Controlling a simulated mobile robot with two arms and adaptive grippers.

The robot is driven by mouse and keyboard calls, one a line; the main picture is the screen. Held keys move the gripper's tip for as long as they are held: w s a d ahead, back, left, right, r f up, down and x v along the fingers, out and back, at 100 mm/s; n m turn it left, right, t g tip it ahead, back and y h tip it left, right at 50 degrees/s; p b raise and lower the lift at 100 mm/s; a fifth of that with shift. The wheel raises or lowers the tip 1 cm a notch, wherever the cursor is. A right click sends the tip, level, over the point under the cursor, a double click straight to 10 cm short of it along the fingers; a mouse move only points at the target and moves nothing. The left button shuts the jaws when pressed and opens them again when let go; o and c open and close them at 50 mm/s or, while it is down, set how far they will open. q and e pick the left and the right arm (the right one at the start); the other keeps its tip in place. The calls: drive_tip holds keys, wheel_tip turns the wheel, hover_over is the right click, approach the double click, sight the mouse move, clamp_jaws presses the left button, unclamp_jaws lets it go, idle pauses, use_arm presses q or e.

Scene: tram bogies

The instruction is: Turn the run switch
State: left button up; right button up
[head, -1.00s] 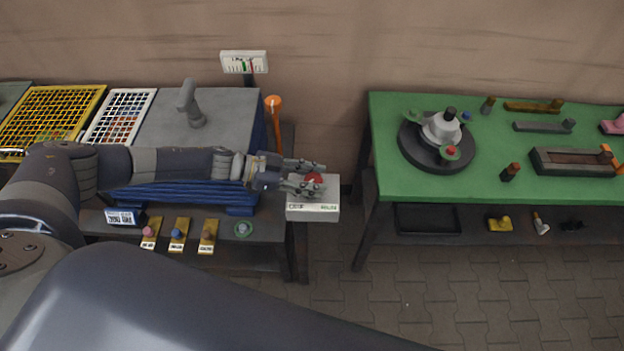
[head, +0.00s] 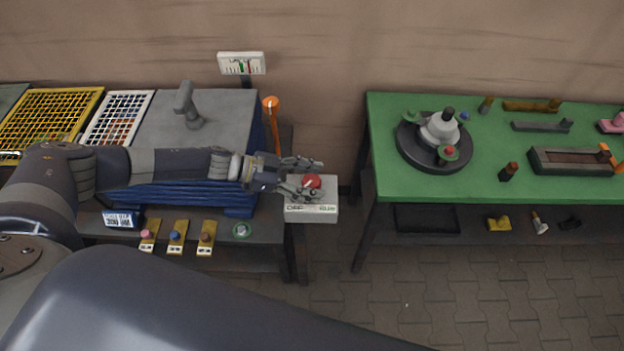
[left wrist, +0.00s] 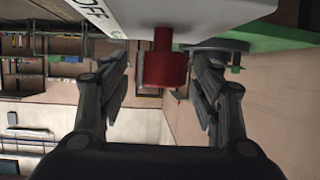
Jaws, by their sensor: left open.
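The run switch is a red knob (head: 312,181) on a pale box (head: 312,213) marked OFF and RUN, at the right end of the left bench. In the left wrist view the red knob (left wrist: 166,70) stands out from the box (left wrist: 200,14), between the two fingers and apart from both. My left gripper (head: 306,176) is open around the knob, its fingers pointing right. It also shows in the left wrist view (left wrist: 163,85). Part of the box top is hidden by the fingers. My right gripper is not in view.
A gauge sign (head: 241,64) and an orange-topped post (head: 271,104) stand behind the arm. Several small tagged pegs lie on the lower shelf in front. A green table (head: 400,185) with a dark round fixture (head: 436,160) stands right, across a floor gap.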

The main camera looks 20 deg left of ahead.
use_arm(q)
drive_tip(key=v, duration=1.1)
drive_tip(key=shift+a, duration=0.25)
drive_tip(key=shift+s+r, duration=0.15)
